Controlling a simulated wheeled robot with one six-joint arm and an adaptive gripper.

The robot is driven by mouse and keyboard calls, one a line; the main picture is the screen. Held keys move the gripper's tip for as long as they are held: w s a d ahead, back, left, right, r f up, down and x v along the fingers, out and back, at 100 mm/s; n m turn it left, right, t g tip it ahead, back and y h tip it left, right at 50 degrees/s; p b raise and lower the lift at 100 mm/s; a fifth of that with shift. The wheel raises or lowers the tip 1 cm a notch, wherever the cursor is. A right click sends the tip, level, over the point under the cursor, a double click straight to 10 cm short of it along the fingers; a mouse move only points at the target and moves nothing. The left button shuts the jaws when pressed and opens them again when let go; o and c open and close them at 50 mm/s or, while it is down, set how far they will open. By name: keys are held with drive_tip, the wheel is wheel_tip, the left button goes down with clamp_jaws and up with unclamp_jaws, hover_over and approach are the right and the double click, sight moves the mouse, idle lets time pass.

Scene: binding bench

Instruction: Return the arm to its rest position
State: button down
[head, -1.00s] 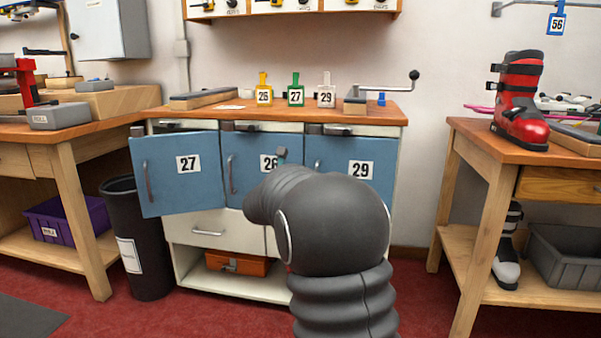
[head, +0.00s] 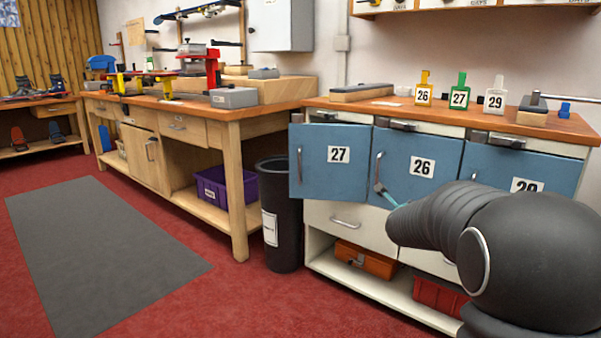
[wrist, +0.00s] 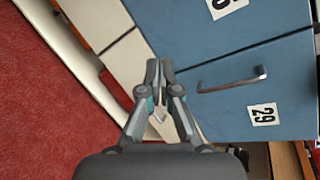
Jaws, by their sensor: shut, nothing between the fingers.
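My arm reaches from the lower right of the head view toward the blue cabinet doors. My gripper (head: 381,190) is small there, in front of door 26 (head: 418,180), and mostly hidden by my own arm. In the wrist view my gripper (wrist: 159,68) is shut and empty, its fingertips together. Door 29 (wrist: 230,112) with its metal handle (wrist: 232,80) lies to the right of the fingers in that view. I cannot tell whether the fingertips touch the cabinet.
Door 27 (head: 310,165) stands ajar, its left edge swung outward. A black bin (head: 282,215) stands left of the cabinet. A wooden workbench (head: 235,150) is further left. Red floor and a grey mat (head: 100,240) are clear at the left.

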drive_tip(key=s+a+f+n+g+y+p, duration=0.2)
drive_tip(key=s+a+n+g+y, duration=0.15)
drive_tip(key=s+a+n, duration=0.55)
drive_tip(key=s+a+f+n+g+y+p, duration=0.1)
drive_tip(key=s+a+f+n+g+y, duration=0.25)
drive_tip(key=s+n, duration=0.8)
drive_tip(key=s+a+r+n+p, duration=0.1)
drive_tip(key=s+r+n+p, duration=0.2)
drive_tip(key=s, duration=0.8)
drive_tip(key=s+r+n+h+p, duration=0.1)
drive_tip(key=s+r+n+p, duration=0.2)
drive_tip(key=s, duration=0.9)
wheel_tip(320, 180, up, 5)
drive_tip(key=n, duration=0.3)
drive_tip(key=shift+a+f+g+p, duration=0.15)
drive_tip(key=shift+a+g+p, duration=0.2)
drive_tip(key=shift+g, duration=0.05)
drive_tip(key=shift+d, duration=0.1)
